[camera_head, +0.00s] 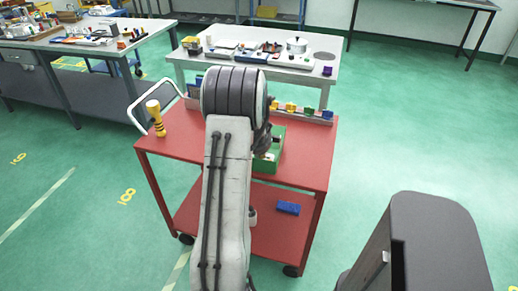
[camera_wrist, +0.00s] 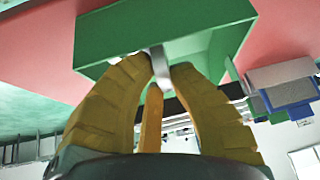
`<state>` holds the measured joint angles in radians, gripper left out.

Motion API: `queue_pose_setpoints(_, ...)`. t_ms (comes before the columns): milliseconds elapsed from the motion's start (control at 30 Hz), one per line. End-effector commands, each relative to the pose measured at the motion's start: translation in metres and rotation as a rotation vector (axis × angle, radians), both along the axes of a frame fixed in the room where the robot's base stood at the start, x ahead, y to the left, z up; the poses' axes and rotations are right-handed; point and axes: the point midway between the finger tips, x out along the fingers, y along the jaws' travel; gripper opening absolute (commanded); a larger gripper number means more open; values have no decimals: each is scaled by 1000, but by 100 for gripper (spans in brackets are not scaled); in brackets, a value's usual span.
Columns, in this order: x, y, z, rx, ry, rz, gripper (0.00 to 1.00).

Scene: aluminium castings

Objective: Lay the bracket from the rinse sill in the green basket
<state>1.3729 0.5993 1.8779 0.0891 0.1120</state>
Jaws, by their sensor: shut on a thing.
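The green basket (camera_head: 271,160) stands on the top of the red trolley, partly hidden behind my arm in the head view. In the wrist view its green wall (camera_wrist: 110,38) fills the upper middle. My gripper (camera_wrist: 163,72) has yellow ribbed fingers closed on a small pale grey piece, the bracket (camera_wrist: 158,59). The bracket shows between the fingertips, overlapping the basket's edge in the picture; I cannot tell whether it touches the basket. Much of the bracket is hidden by the fingers. In the head view my arm covers most of the gripper.
A grey table (camera_head: 325,44) with parts stands behind.

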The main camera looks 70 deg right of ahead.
Motion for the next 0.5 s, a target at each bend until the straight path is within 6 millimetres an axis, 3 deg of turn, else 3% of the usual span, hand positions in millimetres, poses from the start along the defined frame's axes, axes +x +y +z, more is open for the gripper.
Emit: queue_pose_setpoints(500, 0, 0, -8, -1, 0, 0, 0)
